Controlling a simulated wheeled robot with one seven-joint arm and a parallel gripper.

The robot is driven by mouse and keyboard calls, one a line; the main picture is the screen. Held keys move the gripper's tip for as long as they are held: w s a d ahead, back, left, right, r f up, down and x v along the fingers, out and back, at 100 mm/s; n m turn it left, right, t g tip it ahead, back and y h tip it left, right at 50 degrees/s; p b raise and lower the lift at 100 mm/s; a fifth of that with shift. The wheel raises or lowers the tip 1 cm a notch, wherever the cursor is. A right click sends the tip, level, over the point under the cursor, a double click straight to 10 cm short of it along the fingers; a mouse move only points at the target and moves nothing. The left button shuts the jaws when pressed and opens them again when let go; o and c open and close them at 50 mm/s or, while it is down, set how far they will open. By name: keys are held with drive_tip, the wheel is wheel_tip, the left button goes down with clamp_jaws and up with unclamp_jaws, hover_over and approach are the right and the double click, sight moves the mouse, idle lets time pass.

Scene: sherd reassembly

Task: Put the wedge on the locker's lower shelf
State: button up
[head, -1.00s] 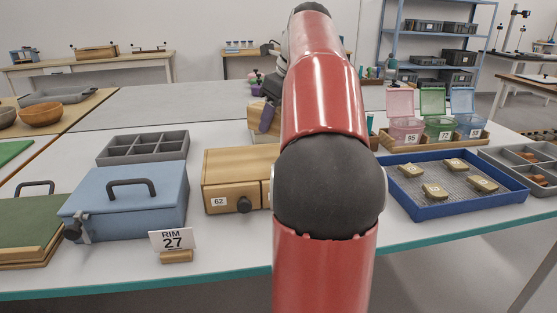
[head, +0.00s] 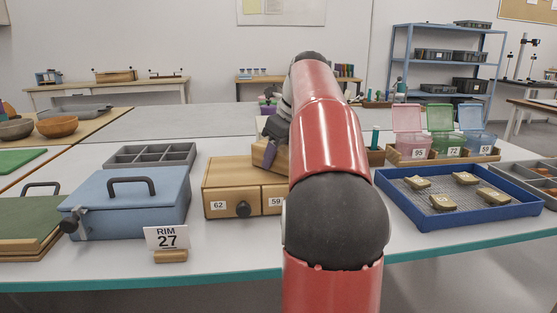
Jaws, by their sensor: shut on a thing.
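My gripper (head: 274,130) is beyond the wooden drawer unit, largely hidden behind my red arm. Its dark jaws show just left of the arm. It is shut on the wedge, but my arm hides the wedge, so its shape and tilt cannot be told. A tan wooden block or box (head: 264,153) shows just below the jaws; I cannot tell whether they touch. I cannot make out the locker or its lower shelf in this view; my arm covers part of the table's middle.
The drawer unit (head: 230,187), blue handled box (head: 128,203) and RIM 27 sign (head: 167,238) stand at the front left. A grey divided tray (head: 150,155) lies behind. A blue tray (head: 456,206) with several sherds and lidded bins (head: 413,145) are right. The far tabletop (head: 190,127) is clear.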

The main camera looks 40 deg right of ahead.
drive_tip(key=shift+f, duration=0.1)
drive_tip(key=o, duration=1.1)
